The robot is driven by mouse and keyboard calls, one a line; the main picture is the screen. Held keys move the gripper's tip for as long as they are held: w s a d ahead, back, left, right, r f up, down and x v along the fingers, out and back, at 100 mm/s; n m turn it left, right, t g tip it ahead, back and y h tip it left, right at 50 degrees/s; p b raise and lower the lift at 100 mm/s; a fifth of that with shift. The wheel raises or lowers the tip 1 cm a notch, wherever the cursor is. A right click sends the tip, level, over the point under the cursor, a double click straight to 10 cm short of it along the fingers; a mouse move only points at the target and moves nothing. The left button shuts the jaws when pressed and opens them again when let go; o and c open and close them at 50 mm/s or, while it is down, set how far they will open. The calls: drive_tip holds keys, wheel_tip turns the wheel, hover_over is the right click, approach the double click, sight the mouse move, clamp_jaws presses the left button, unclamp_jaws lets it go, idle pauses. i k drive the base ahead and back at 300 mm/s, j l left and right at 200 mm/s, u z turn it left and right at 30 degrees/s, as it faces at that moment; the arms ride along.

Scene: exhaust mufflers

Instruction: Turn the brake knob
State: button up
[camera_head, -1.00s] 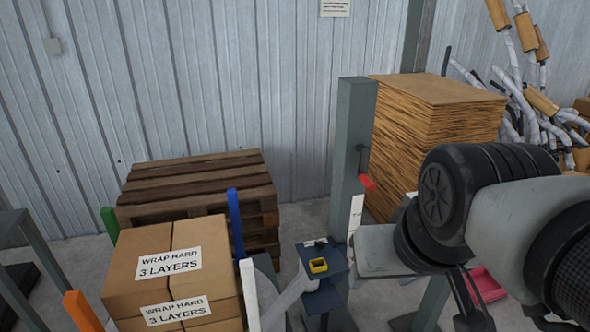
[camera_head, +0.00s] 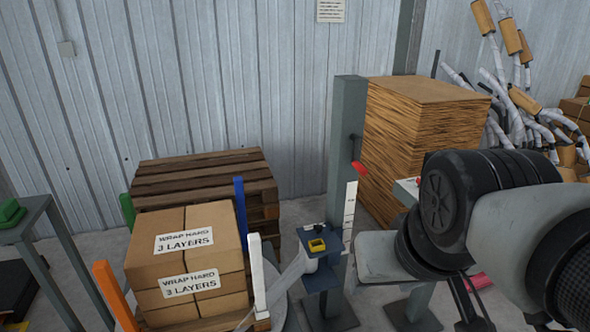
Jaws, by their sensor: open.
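A grey-green post (camera_head: 345,140) stands right of the wrapped load. A red-tipped crank handle (camera_head: 359,168) sticks out from its side. A blue bracket (camera_head: 322,275) at the post's lower front carries a yellow piece with a dark recess (camera_head: 317,245). My gripper (camera_head: 474,312) shows only as dark fingers at the bottom edge, partly cut off and below my arm. It is open, right of the post and bracket, and touches neither. No object shows between the fingers.
A carton stack (camera_head: 185,240) stands on a round turntable among coloured corner posts. Wooden pallets (camera_head: 205,180) lie behind it. A cardboard sheet stack (camera_head: 420,140) stands behind my arm. A grey table (camera_head: 30,220) is at the left. Mufflers (camera_head: 515,90) hang at the right.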

sight(318, 227)
drive_tip(key=u, duration=0.95)
drive_tip(key=i+j, duration=0.25)
drive_tip(key=z, duration=1.15)
drive_tip(key=i+l+u, duration=0.1)
drive_tip(key=l, duration=0.25)
drive_tip(key=i+l, duration=0.2)
drive_tip(key=l, duration=0.15)
drive_tip(key=i+l+u, duration=0.15)
drive_tip(key=l, duration=0.2)
drive_tip(key=i+l+u, duration=0.1)
drive_tip(key=l, duration=0.3)
